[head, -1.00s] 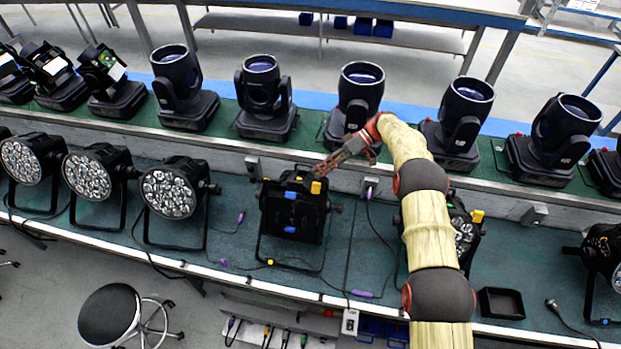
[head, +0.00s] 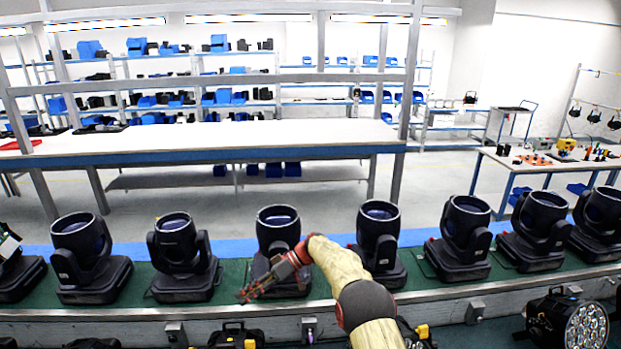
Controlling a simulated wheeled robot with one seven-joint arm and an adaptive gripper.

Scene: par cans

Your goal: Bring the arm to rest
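My arm, with a pale yellow sleeve and dark joints, rises from the bottom centre-right in the head view and bends left at its red wrist. My gripper (head: 245,296) points left and down above the front edge of the green bench (head: 235,284). It passes in front of a black moving-head light (head: 278,222). Nothing is seen in its fingers, but they are too small to tell their gap. Below it, the top of a black par can (head: 236,336) shows at the bottom edge; the rest is cut off.
Several moving-head lights stand in a row along the bench; one (head: 378,225) is close behind my arm. A par can with a lens face (head: 586,326) is at the bottom right. A white worktable (head: 220,138) and shelves stand beyond open floor.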

